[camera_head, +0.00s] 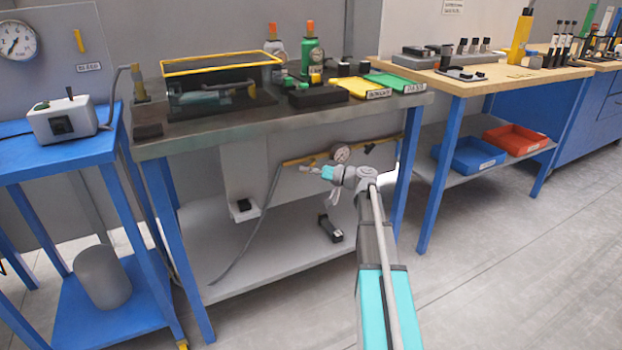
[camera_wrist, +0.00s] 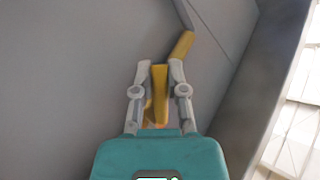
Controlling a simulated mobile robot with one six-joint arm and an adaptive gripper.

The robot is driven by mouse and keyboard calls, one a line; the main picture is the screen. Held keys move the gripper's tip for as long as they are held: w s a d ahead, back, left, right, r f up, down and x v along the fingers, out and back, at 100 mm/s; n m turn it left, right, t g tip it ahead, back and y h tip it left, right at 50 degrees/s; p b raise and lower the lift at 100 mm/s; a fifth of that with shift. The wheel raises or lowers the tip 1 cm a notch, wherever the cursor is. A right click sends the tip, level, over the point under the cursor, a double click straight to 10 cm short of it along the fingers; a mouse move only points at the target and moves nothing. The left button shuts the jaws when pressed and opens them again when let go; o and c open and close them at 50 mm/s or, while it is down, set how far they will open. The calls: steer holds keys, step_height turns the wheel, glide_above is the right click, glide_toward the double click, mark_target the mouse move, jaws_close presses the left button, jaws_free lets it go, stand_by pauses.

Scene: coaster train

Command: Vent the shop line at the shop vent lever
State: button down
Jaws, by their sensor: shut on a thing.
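In the wrist view, my gripper (camera_wrist: 160,72) has both fingers closed on a yellow lever-like piece (camera_wrist: 159,80), which I take to be the shop vent lever. Its lower end runs down behind the fingers toward my palm. In the head view, my gripper (camera_head: 304,168) reaches under the dark-topped bench, close to a brass pipe (camera_head: 300,159) with a round gauge (camera_head: 341,153). The lever is too small to make out there. Another yellow bar (camera_wrist: 181,46) lies just beyond the fingertips in the wrist view, at a slant.
The dark bench top (camera_head: 220,125) overhangs my arm, and its blue leg (camera_head: 407,180) stands to the right. A grey hose (camera_head: 262,215) hangs from the pipe's left end. A small black object (camera_head: 331,228) lies on the lower shelf (camera_head: 285,255). The floor at right is clear.

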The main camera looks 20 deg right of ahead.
steer(key=shift+a+r+m+t+y+b, duration=0.2)
steer(key=shift+m+t+y+b, duration=0.2)
steer(key=shift+m+b, duration=0.15)
steer(key=shift+a+r+m+t+y+b, duration=0.15)
steer(key=shift+m+t+y+b, duration=0.2)
steer(key=shift+m, duration=0.2)
steer(key=c, duration=0.7)
jaws_free()
steer(key=shift+o, duration=0.2)
